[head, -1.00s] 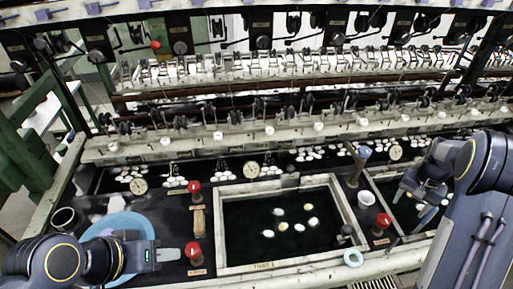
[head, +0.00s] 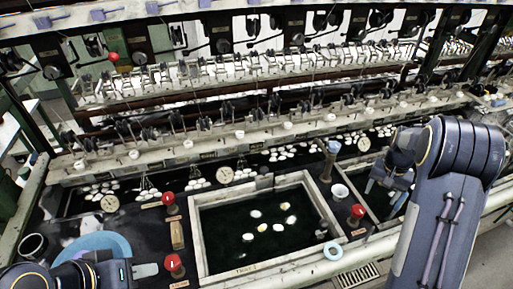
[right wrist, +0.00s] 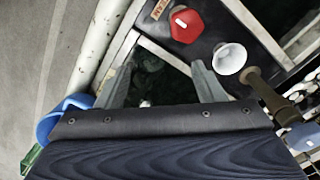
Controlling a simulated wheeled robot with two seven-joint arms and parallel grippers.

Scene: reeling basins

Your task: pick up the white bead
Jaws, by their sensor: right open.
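My right gripper (head: 383,196) is open, with its fingers pointing down over the right-hand basin. In the right wrist view my right gripper (right wrist: 162,80) shows its two fingers wide apart over dark water. A small whitish thing (right wrist: 146,103) lies between them at the edge of the gripper body, partly hidden; it may be the white bead, but I cannot tell. In the head view no single white bead stands out for certain. My left gripper (head: 146,270) is at the lower left, seen edge-on near a red knob (head: 174,263), so its opening is unclear.
The middle basin (head: 198,235) holds several pale cocoons (head: 262,228) in dark water. A light-blue basin (head: 108,240) is at left. Reeling machinery stands behind.

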